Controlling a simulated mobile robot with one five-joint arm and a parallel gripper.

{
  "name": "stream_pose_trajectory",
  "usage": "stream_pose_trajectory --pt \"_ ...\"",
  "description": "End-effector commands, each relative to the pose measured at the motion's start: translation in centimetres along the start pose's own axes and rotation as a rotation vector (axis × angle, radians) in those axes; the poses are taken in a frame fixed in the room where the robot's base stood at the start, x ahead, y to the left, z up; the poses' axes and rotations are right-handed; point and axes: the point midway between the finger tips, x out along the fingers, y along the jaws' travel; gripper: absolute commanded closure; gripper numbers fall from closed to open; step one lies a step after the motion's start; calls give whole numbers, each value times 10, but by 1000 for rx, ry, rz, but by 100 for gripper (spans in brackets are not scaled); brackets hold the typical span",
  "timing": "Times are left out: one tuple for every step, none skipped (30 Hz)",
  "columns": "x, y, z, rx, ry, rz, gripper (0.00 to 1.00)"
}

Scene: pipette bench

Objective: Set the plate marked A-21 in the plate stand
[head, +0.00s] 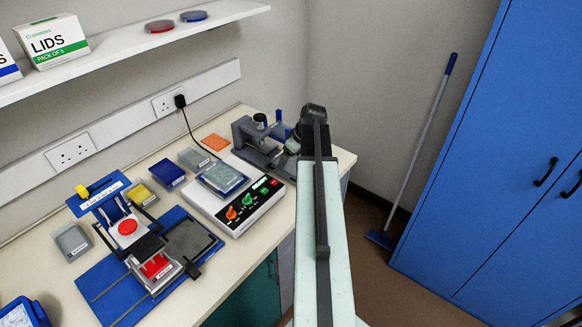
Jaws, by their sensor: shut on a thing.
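My gripper (300,134) is at the far right end of the bench, beside a grey device with a blue knob (255,145). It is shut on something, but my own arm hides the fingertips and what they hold. A larger clear-topped plate (222,179) lies on a white instrument. Their labels are too small to read, so I cannot tell which is A-21. I cannot make out a plate stand for certain.
A blue-based device with rails (110,290) fills the front left of the bench (40,262). The white instrument (240,208) stands between it and my arm. An orange mat (214,142) lies behind. A shelf (130,48) hangs above. A blue cabinet (500,180) stands right.

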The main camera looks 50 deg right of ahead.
Motion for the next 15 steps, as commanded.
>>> stream_pose_trajectory --pt "15 0 6 0 0 0 62" --pt "16 0 7 0 0 0 62" --pt "15 0 6 0 0 0 62" --pt "14 0 6 0 0 0 62" --pt "12 0 5 1 0 0 62" --pt "11 0 5 1 0 0 62" --pt "11 0 5 1 0 0 62" --pt "11 0 5 1 0 0 62" --pt "11 0 5 1 0 0 62" --pt "12 0 6 1 0 0 62" --pt "13 0 6 1 0 0 62" --pt "15 1 7 1 0 0 62" --pt "16 1 7 1 0 0 62" --pt "17 1 8 1 0 0 62" --pt "15 1 7 1 0 0 14"
